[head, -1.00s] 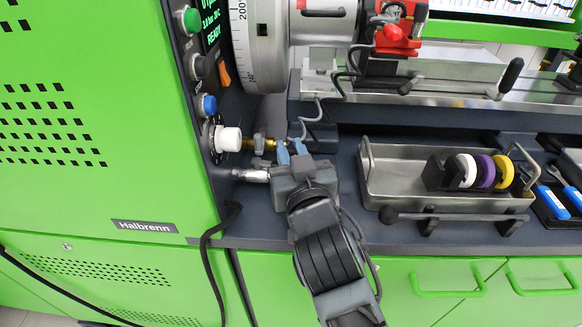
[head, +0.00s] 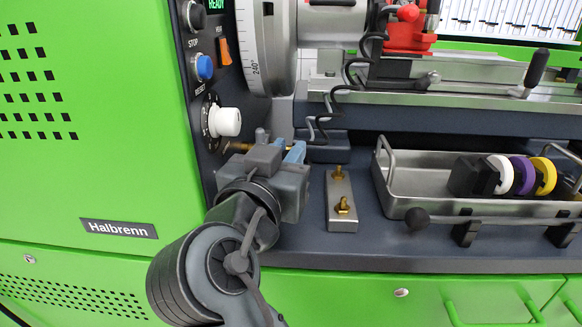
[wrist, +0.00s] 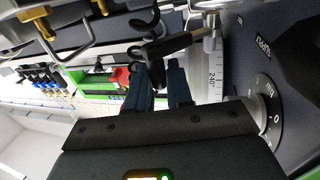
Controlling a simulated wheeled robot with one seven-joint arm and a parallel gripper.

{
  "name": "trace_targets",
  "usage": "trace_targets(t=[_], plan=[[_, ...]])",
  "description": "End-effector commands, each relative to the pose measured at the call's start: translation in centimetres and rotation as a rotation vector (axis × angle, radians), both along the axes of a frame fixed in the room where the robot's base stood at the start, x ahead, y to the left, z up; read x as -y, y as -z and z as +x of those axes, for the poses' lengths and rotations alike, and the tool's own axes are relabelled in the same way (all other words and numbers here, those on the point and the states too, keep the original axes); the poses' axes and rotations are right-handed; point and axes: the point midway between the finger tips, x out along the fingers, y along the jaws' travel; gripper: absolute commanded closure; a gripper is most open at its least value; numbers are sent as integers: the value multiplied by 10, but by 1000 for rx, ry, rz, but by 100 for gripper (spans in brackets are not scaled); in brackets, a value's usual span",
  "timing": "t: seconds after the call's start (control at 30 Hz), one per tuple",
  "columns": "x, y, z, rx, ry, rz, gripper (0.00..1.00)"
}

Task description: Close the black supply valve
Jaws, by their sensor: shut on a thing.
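My gripper (head: 288,150) is beside the green cabinet's control panel, low near the pipe fittings. Its blue-grey fingers point away from the head camera. In the wrist view my gripper (wrist: 160,72) has a black valve lever (wrist: 172,44) at its fingertips, and it is shut on this lever. The lever runs across the fingertips toward a silver fitting (wrist: 210,42). In the head view, a brass fitting (head: 238,147) shows left of the gripper. My gripper and wrist hide the lever and most of the valve there.
A white dial knob (head: 225,122) is close above the fittings. A metal block with brass studs (head: 341,208) stands just right of my gripper. Further right is a metal tray (head: 400,200) with coloured rings. The large graduated drum (head: 262,50) is above.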

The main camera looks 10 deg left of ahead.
Motion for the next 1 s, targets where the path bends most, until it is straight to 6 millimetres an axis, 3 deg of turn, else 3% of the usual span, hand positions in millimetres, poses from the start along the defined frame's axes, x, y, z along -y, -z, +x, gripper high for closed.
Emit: trace_targets(t=[0.03,0.73,0.77,0.93,1.0], plan=[[-7,4,-2,-2,6,0,100],[-7,1,-5,-1,80,0,100],[-6,1,-5,-1,80,0,77],[-5,0,-5,0,83,1,62],[-5,0,-5,0,84,1,62]])
